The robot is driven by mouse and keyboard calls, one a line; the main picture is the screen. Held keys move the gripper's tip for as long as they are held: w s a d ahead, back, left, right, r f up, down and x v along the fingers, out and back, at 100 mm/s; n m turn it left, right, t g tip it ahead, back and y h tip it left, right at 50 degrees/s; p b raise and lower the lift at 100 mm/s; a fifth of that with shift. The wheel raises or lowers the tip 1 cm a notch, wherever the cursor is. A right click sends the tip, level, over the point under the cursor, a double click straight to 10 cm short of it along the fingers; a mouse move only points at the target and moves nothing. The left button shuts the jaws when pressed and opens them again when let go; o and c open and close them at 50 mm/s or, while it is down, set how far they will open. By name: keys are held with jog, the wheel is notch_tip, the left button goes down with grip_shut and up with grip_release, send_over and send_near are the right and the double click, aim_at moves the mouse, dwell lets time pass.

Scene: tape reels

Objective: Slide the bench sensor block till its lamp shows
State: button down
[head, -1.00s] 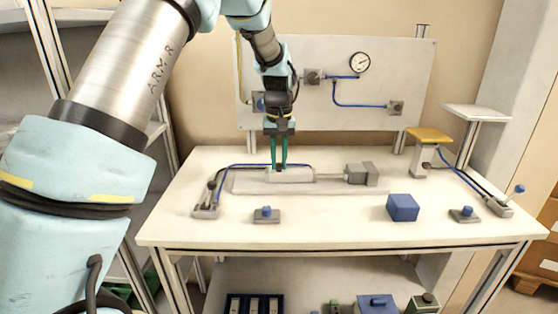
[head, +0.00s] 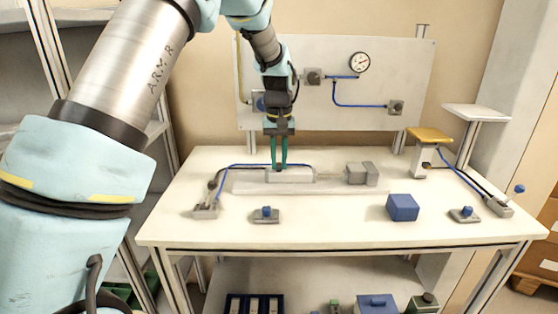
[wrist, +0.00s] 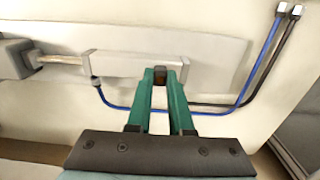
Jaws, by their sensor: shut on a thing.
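The bench sensor block (wrist: 160,74) is a small dark block at the side of the pale cylinder (wrist: 128,65) in the wrist view. My gripper (head: 278,168) reaches straight down to the cylinder on the bench. In the wrist view its green fingers (wrist: 161,80) are closed on the sensor block, one on each side. The cylinder (head: 292,176) lies on a flat base plate, with its rod running right to a grey block (head: 361,174). The fingers cover much of the sensor block. I cannot make out a lit lamp on it.
A valve with a lever (head: 206,208) stands at the bench's left, joined to blue tubing. A blue-button box (head: 266,215) and a blue cube (head: 403,207) lie in front. A yellow-topped stand (head: 428,137) and another lever valve (head: 498,205) are at right.

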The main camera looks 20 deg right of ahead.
aim_at(298, 171)
jog(key=d, duration=0.1)
jog(key=s+d, duration=0.1)
jog(key=d, duration=0.1)
jog(key=s+d+p, duration=0.1)
jog(key=d, duration=0.1)
jog(key=shift+s, duration=0.1)
dwell(0.3)
jog(key=c, duration=0.8)
grip_release()
jog(key=shift+r, duration=0.1)
notch_tip(298, 171, up, 11)
jog(key=b, duration=0.2)
jog(key=shift+f+b, duration=0.2)
jog(key=shift+b, duration=0.1)
